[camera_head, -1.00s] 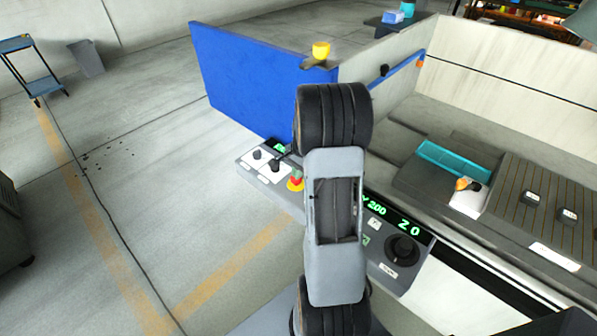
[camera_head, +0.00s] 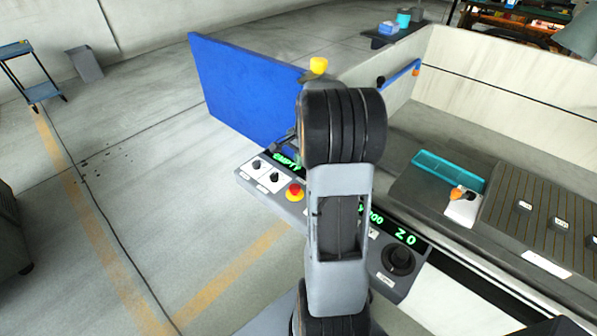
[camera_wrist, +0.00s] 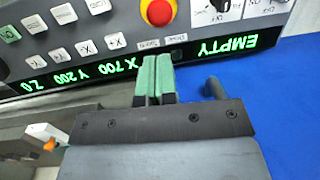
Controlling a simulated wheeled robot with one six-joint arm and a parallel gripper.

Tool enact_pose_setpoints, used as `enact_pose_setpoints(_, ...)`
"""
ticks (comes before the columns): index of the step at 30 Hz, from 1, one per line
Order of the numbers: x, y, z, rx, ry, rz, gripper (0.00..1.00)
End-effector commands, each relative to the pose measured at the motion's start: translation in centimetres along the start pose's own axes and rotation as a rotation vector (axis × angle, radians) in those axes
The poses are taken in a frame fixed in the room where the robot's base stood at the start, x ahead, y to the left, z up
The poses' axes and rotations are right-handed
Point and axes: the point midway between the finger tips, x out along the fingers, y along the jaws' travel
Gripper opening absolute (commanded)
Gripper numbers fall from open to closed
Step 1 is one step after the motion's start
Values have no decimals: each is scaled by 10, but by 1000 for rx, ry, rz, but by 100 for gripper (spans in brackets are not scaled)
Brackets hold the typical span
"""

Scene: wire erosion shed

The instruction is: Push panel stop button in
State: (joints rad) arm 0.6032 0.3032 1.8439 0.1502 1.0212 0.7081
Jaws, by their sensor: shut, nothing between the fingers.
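The panel stop button is a red mushroom knob on a yellow base (camera_head: 294,191) on the grey control panel (camera_head: 240,178), left of my arm in the head view. In the wrist view the red stop button (camera_wrist: 158,12) is at the top edge, partly cut off. My gripper (camera_wrist: 154,58) has its green-tipped fingers closed together with nothing between them. The fingertips point toward the button and appear short of it, with a gap showing. In the head view my arm hides most of the gripper and the middle of the panel.
A blue upright board (camera_head: 245,90) stands behind the panel. Two black rotary switches (camera_head: 273,178) sit left of the button, and a large black knob (camera_head: 398,260) is at the panel's right. Several white keys (camera_wrist: 86,47) and the green display (camera_wrist: 130,67) lie close to the fingers.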

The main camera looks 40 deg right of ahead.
Motion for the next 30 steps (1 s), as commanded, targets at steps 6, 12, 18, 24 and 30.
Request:
enact_pose_setpoints(6, -28, -1, -1, 0, 2, -3, 0)
enact_pose_setpoints(12, -38, -1, 0, 1, 1, -1, 0)
enact_pose_setpoints(18, -39, -1, 0, 1, 1, -1, 0)
enact_pose_setpoints(24, -39, -1, 0, 1, 1, -1, 0)
enact_pose_setpoints(30, -39, -1, 0, 0, 1, -1, 0)
